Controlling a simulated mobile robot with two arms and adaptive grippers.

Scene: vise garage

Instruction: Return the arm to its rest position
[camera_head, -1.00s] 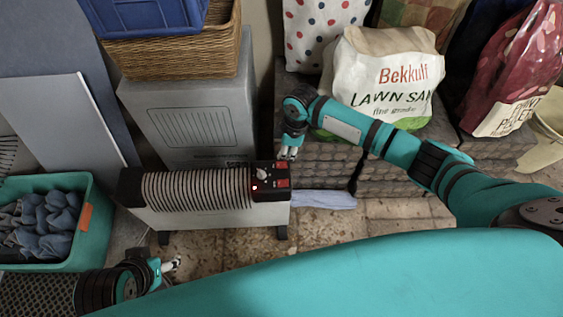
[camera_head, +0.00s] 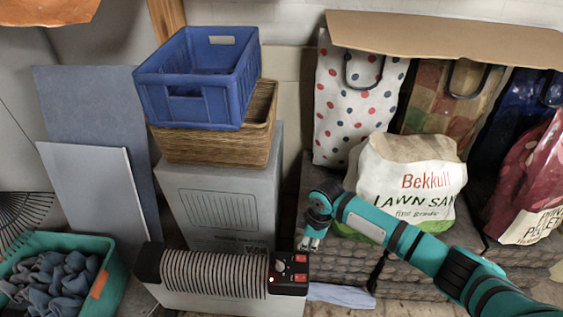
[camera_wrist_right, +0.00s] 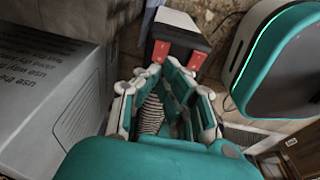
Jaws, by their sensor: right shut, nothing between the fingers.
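My right arm reaches in from the lower right in the head view. Its teal and black gripper (camera_head: 312,242) points down just behind and right of the heater's control panel (camera_head: 288,272). In the right wrist view the gripper (camera_wrist_right: 170,72) has its fingers together with nothing between them. The heater (camera_head: 213,274) has a dark ribbed top and a black panel with a knob and red switches. It shows partly behind the fingers in the wrist view, with its red switches (camera_wrist_right: 178,54) past the fingertips. I cannot tell whether they touch it. My left gripper is out of view.
A grey box (camera_head: 225,205) behind the heater bears a wicker basket (camera_head: 215,147) and a blue crate (camera_head: 190,107). A teal bin (camera_head: 108,288) of cloths stands left. A lawn sand bag (camera_head: 410,185) and other bags stand on stacked blocks (camera_head: 335,262) beside my right arm.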

